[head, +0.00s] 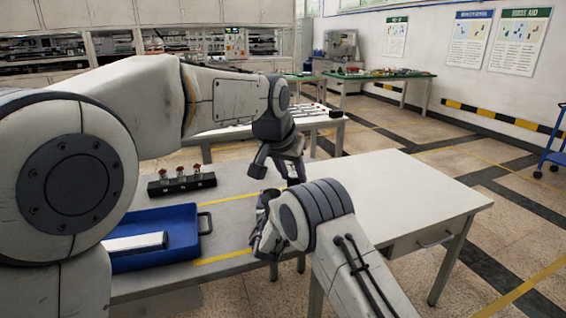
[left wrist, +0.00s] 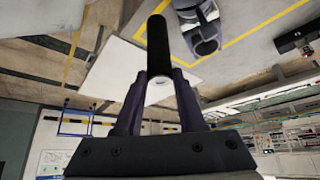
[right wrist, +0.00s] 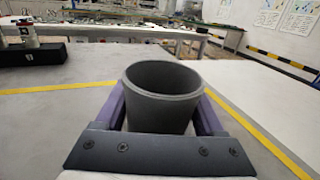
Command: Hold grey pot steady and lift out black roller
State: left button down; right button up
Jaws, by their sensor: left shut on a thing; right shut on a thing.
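The black roller (left wrist: 158,45) is between the fingers of my left gripper (left wrist: 160,100), which is shut on it. Its pale end shows between the fingers. In the head view my left gripper (head: 283,168) hangs above the table, and the roller is hard to make out there. The grey pot (right wrist: 162,98) stands upright between the fingers of my right gripper (right wrist: 163,112), which is shut on it. The pot's mouth is open and no roller shows in it. In the head view my right gripper (head: 262,235) is low at the table, below my left one.
A blue tray (head: 185,222) with a white piece (head: 137,242) lies at the table's left. A black block (head: 181,185) with several red-topped items stands behind it. The right part of the table (head: 410,200) is clear. Yellow lines mark the tabletop.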

dwell(0.3)
jog(key=o, duration=1.3)
